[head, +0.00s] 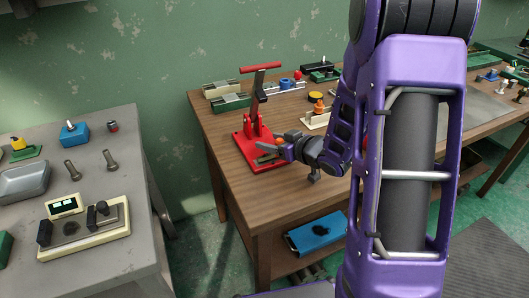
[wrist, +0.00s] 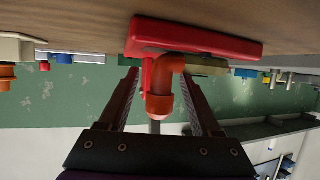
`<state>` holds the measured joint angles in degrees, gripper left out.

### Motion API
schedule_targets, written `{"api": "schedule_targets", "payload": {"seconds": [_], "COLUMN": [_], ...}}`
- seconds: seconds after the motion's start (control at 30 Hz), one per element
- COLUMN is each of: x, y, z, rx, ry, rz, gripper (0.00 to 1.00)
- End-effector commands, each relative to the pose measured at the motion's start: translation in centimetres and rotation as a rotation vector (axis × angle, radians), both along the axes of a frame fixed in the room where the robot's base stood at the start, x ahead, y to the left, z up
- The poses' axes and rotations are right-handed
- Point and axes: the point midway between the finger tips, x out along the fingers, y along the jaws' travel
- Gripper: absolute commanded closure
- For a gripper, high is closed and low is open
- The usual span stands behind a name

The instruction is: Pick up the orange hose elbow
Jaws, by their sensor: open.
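The orange hose elbow (wrist: 161,90) is in the wrist view, between the two fingers of my gripper (wrist: 160,78). Its bent end lies close to the red base (wrist: 195,38) of the hand press; I cannot tell if they touch. The fingers are spread, with a visible gap on each side of the elbow. In the head view, my gripper (head: 266,153) is low over the red press base (head: 246,155) on the wooden bench. A small orange piece beside the fingers appears to be the elbow (head: 278,139), partly hidden by my gripper.
The red press lever (head: 260,68) rises just behind my gripper. A cream block with an orange-topped part (head: 318,106) stands to the right. A grey table (head: 115,165) with several parts stands left, across a gap.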

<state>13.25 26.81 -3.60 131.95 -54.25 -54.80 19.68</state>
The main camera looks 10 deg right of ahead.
Motion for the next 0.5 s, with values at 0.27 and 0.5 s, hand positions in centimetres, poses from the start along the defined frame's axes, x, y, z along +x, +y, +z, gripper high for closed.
{"api": "schedule_targets", "payload": {"seconds": [0.27, 0.5], "x": [-0.04, -0.03], "y": [-0.07, -0.05], "z": [-0.03, -0.01], "rx": [0.0, 0.0], "ry": [0.0, 0.0], "rz": [0.0, 0.0], "gripper": [0.4, 0.83]}}
